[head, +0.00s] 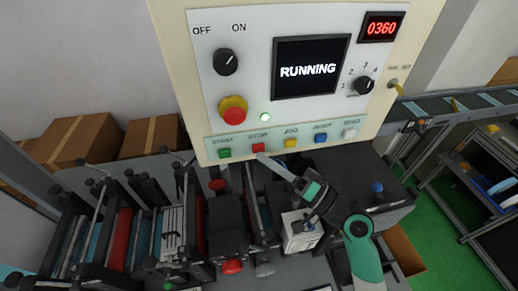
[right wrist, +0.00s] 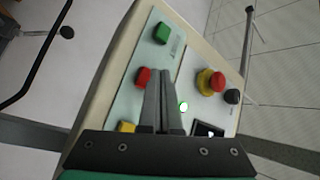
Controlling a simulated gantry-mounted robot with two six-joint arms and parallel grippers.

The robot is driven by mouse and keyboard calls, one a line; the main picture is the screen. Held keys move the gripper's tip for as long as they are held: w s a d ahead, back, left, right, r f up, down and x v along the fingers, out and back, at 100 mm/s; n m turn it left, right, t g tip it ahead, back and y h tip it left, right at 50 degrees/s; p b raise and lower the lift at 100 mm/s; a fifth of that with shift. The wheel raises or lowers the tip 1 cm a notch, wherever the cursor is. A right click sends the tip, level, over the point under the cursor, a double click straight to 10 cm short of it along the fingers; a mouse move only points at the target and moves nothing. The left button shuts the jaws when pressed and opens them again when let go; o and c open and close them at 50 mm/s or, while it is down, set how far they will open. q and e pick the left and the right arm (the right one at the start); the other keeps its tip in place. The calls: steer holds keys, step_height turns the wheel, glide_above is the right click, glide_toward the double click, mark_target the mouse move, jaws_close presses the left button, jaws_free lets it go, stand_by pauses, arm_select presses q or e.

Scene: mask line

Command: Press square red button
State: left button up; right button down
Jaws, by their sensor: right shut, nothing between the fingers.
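The square red button (head: 258,147), labelled STOP, sits in the lower button row of the control panel (head: 225,85), between a green and a yellow button. My right gripper (head: 260,156) reaches up from below, its fingertips close under the red button. In the right wrist view the shut, empty fingers (right wrist: 159,75) point at the panel, and the red button (right wrist: 143,76) shows just left of the fingertips. I cannot tell whether they touch. The screen (head: 310,68) reads RUNNING. My left gripper is not in view.
The panel also has a green button (head: 224,153), a yellow button (head: 291,143), a blue button (head: 320,137) and a white button (head: 348,133). A round red emergency knob (head: 233,110) is above. Machine rollers (head: 120,240) lie below; boxes (head: 95,140) stand behind left.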

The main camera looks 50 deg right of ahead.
steer(key=shift+w+d, duration=0.15)
steer(key=shift+w, duration=0.1)
steer(key=shift+w+d, duration=0.3)
steer(key=shift+w, duration=0.1)
stand_by(0.7)
stand_by(0.3)
steer(key=shift+s+a, duration=0.55)
steer(key=shift+s, duration=0.2)
steer(key=s+a, duration=0.1)
steer(key=s, duration=0.1)
steer(key=s+a, duration=0.2)
steer(key=shift+p, duration=0.3)
stand_by(0.6)
